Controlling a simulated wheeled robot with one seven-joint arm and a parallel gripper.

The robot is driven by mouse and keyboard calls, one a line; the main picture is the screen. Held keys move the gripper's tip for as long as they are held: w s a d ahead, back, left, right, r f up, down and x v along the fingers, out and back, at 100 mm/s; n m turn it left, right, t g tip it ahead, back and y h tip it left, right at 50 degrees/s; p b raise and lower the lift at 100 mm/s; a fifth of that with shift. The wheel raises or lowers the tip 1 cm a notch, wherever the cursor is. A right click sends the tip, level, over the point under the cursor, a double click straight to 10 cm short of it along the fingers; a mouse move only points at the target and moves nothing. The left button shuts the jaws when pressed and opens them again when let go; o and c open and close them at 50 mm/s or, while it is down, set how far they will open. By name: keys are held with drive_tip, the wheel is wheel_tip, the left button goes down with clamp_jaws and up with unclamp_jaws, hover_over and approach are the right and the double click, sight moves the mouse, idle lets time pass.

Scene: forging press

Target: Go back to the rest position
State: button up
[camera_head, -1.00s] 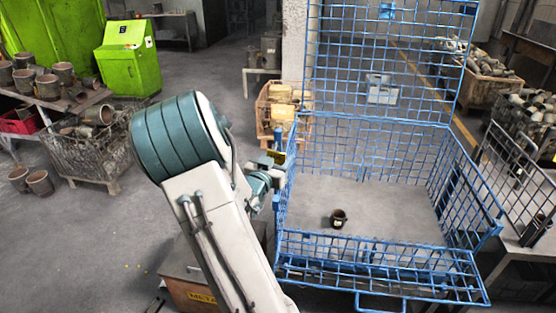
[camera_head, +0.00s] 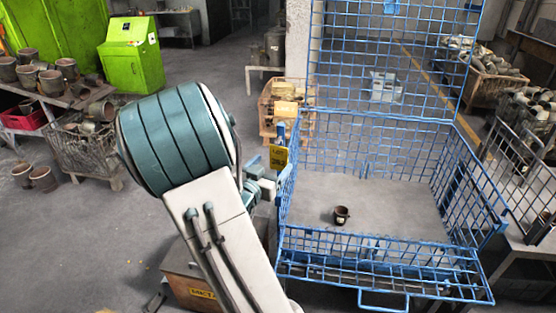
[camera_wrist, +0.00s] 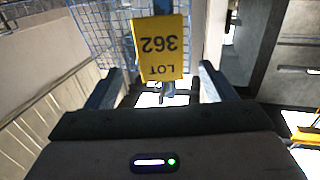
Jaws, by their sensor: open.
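My gripper (camera_wrist: 168,88) shows in the wrist view with its two fingers spread apart. No object is seen held between them. A yellow tag marked "LOT 362" (camera_wrist: 161,48) appears beyond the fingers, upside down in that view. In the head view the yellow tag (camera_head: 279,157) hangs at the left side of the blue wire cage (camera_head: 365,127). My arm stands left of the cage and hides most of the gripper in the head view. A small dark cup-shaped part (camera_head: 341,215) sits upright on the cage floor.
A green cabinet (camera_head: 133,60) stands at the back left. A wire bin (camera_head: 88,155) of rusty parts is on the left floor. A wooden crate (camera_head: 270,127) stands behind the arm. A bin of parts (camera_head: 490,85) is at the right. Grey floor is clear between left bin and arm.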

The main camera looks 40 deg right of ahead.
drive_tip(key=a+f+n+t+y, duration=0.1)
drive_tip(key=a+n+t+y, duration=0.4)
drive_tip(key=a+y, duration=1.45)
drive_tip(key=s+a+n+g+h, duration=0.1)
drive_tip(key=s+a+n+g, duration=0.1)
drive_tip(key=s, duration=0.4)
drive_tip(key=s+a+r+n+g+h, duration=0.1)
drive_tip(key=s+a+n+g, duration=0.1)
drive_tip(key=s, duration=0.4)
drive_tip(key=s+a+n+g+h, duration=0.1)
drive_tip(key=s+a+n+g, duration=0.1)
drive_tip(key=s+n+g, duration=0.2)
drive_tip(key=shift+s+r+g+b, duration=0.2)
drive_tip(key=shift+s+g+b, duration=0.1)
drive_tip(key=shift+s+g, duration=0.65)
drive_tip(key=shift+a, duration=0.1)
